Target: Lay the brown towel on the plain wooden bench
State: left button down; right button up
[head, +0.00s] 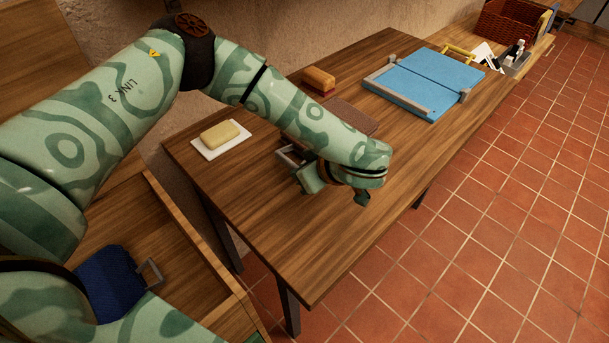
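A flat brown piece, which looks like the brown towel (350,115), lies on the long wooden bench (345,235). My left forearm crosses in front of it and hides its middle. A grey metal loop (288,153) shows on the near side of the arm, beside my gripper; I cannot tell whether it belongs to the towel. My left gripper (337,190) is low over the bench, its fingers apart, with nothing visible between them. My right gripper is not in view.
A yellow block on a white plate (207,150), a red-and-tan block (318,82) and a blue board (425,80) are on the bench. A blue cloth (108,283) lies in a raised-edge wooden surface at lower left. The bench's near end is clear.

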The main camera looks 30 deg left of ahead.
pick_arm(q)
jog(key=shift+w+f, duration=0.1)
jog(key=shift+f, duration=0.6)
jog(key=shift+r, duration=0.15)
jog(key=c, duration=1.5)
grip_release()
